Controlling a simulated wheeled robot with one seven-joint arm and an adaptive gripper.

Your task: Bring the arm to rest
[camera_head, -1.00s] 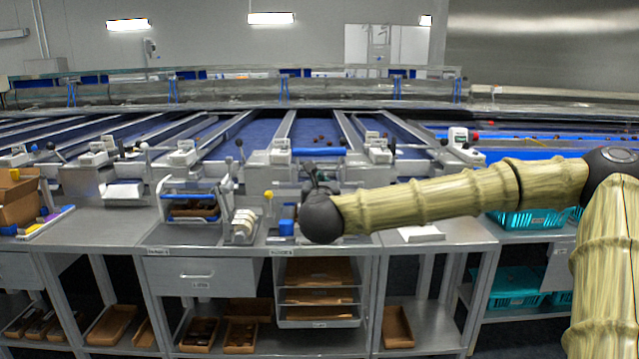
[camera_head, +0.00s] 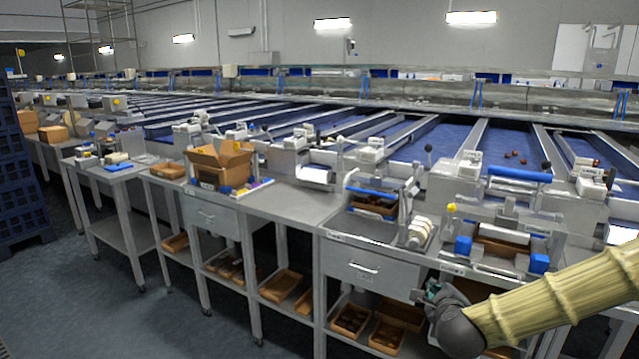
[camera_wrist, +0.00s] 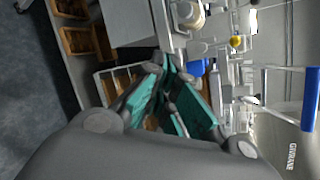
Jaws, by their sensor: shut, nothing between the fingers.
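My gripper (camera_head: 432,292) is at the lower right in the head view, in front of the bench front and beside a drawer. My arm, in a ribbed tan sleeve (camera_head: 560,298), reaches in from the right edge. In the wrist view my gripper (camera_wrist: 168,78) shows its teal-padded fingers converging at the tips, shut with nothing held. The bench front lies beyond the fingertips.
A steel bench (camera_head: 305,205) runs along the sorting lanes, with an open carton (camera_head: 222,168) on it. Trays (camera_head: 352,318) sit on the shelf below. Dark blue crates (camera_head: 18,185) stand at far left. The floor (camera_head: 110,310) at lower left is clear.

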